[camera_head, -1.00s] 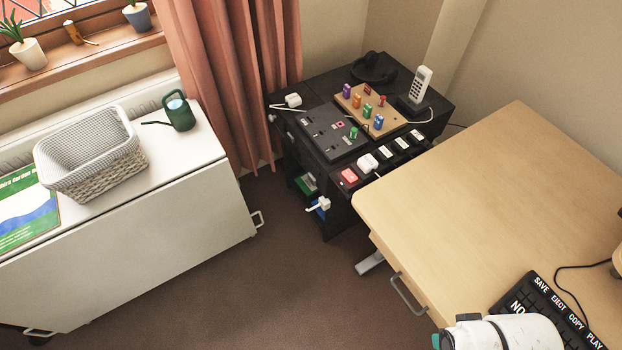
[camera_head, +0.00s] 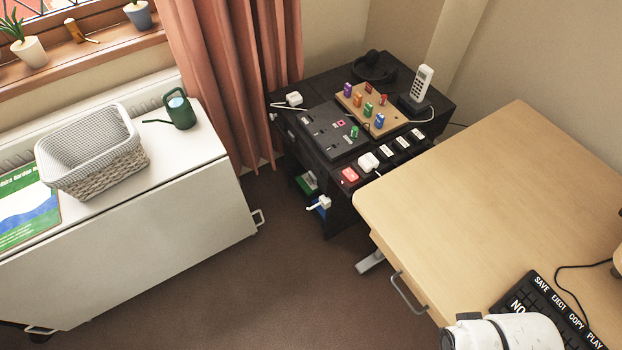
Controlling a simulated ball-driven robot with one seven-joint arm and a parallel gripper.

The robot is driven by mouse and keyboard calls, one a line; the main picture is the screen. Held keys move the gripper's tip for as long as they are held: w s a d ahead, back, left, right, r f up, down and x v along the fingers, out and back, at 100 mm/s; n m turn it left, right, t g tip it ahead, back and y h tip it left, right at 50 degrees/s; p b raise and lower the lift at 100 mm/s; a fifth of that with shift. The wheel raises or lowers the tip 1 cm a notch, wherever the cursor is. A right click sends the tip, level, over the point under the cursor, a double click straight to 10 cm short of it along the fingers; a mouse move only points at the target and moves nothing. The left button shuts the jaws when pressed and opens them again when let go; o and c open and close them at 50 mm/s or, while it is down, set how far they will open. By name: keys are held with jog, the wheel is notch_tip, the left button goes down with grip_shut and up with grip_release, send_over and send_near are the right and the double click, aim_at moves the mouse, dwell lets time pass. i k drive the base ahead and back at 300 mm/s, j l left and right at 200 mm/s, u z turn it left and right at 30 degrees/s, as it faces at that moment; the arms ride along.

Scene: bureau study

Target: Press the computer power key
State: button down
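No computer and no computer power key can be made out in the head view. A black keyboard (camera_head: 541,290) with large white words such as SAVE, EJECT, COPY and PLAY lies on the wooden desk (camera_head: 470,190) at the lower right. A white rounded part of my own arm covers the keyboard's lower left, at the bottom edge of the picture. My gripper is not in view.
A black side table holds a socket panel (camera_head: 328,130), a pegboard (camera_head: 377,107), a cordless phone (camera_head: 421,84) and a power strip with a red switch (camera_head: 349,175). A white cabinet (camera_head: 130,230) bears a basket (camera_head: 92,160) and a green watering can (camera_head: 179,109). Brown floor (camera_head: 240,285) lies clear between.

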aim_at(312, 176)
jog(key=i+j+u, duration=0.4)
jog(key=j, duration=0.35)
jog(key=i+j+u, duration=0.45)
jog(key=i+j, duration=0.1)
jog(key=j, duration=0.05)
